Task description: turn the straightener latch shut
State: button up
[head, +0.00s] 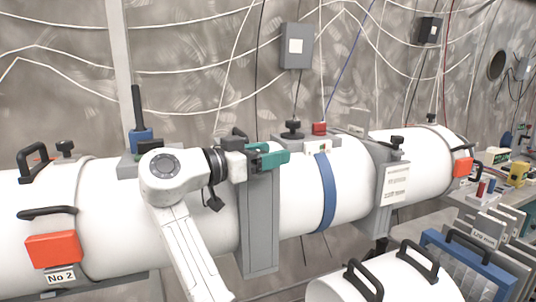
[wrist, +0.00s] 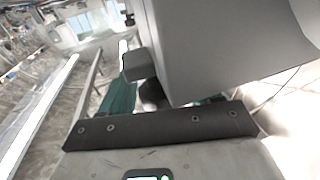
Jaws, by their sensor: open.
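My gripper (head: 268,158), with teal fingers, is open at the upper part of a tall grey panel (head: 259,230) on the white tube. In the wrist view the teal fingers (wrist: 160,98) stand apart on both sides of a dark rounded part (wrist: 152,92), partly hidden by a large grey block (wrist: 225,50). A small dark grey knob (wrist: 138,64) sticks out of the block's left side. I cannot tell which of these parts is the straightener latch, or whether the fingers touch it.
The long white tube (head: 110,220) carries a blue band (head: 326,190), a black knob (head: 292,128) and a red box (head: 53,250). A second white tube (head: 400,285) lies in front at the right. A bench (head: 460,199) with plates stands at the far right.

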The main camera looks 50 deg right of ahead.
jog(key=v, duration=1)
jog(key=shift+a, duration=0.25)
jog(key=shift+w+a, duration=0.1)
jog(key=shift+w, duration=0.05)
